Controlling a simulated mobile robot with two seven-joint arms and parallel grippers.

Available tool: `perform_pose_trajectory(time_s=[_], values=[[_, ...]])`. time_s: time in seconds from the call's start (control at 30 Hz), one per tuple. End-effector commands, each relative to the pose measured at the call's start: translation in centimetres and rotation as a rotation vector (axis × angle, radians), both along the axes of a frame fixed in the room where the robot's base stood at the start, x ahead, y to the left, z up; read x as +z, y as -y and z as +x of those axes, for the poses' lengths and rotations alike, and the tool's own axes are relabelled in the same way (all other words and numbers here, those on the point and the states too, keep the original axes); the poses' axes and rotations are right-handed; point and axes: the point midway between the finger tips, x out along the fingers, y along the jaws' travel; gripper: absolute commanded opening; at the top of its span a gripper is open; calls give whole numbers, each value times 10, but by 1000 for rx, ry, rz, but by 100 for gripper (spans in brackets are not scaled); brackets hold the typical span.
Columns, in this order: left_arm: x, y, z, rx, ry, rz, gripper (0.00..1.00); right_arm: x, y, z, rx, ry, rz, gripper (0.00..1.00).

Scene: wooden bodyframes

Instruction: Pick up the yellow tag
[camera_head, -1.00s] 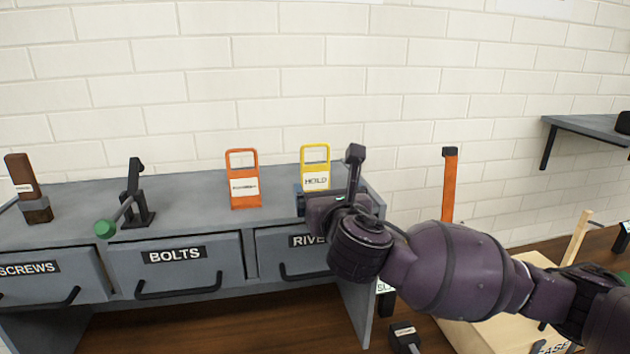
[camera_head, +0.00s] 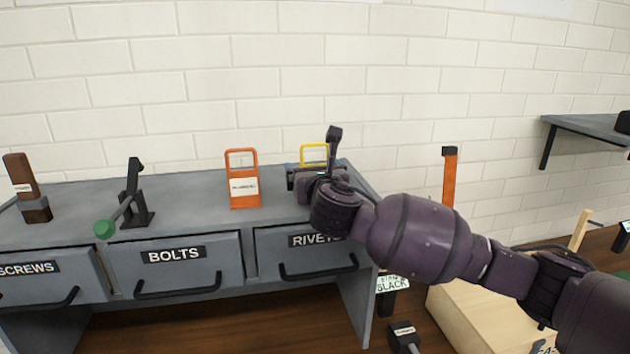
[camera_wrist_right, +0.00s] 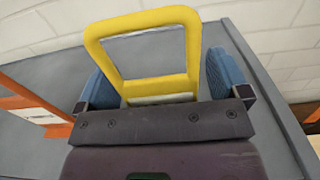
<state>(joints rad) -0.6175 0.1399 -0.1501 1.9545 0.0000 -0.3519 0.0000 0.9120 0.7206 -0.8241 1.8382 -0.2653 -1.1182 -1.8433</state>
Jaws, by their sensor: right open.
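The yellow tag (camera_head: 314,148) stands upright on the grey bench top near its right end. In the head view only its top loop shows; my right gripper hides the lower part. In the right wrist view the yellow tag (camera_wrist_right: 147,50) stands between the two blue finger pads, with a gap at each side. My right gripper (camera_head: 300,180) is open around the tag; its fingers also show in the right wrist view (camera_wrist_right: 160,85). My left gripper is not in view.
An orange tag (camera_head: 243,190) stands left of the yellow one. A black lever with a green knob (camera_head: 105,229) and a brown block (camera_head: 24,180) stand further left on the bench (camera_head: 190,202). A white brick wall (camera_head: 280,70) is close behind.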

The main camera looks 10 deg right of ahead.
Motion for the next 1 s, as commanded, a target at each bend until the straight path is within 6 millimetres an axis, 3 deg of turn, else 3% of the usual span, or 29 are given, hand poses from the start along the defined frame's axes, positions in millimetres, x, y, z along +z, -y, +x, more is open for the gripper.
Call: perform_pose_trajectory(time_s=[0.27,0.6,1.0], values=[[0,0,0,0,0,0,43,0,0,2,0,0,0,94],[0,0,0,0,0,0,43,0,0,2,0,-1,0,42],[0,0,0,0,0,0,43,7,3,6,-2,1,-1,40]])
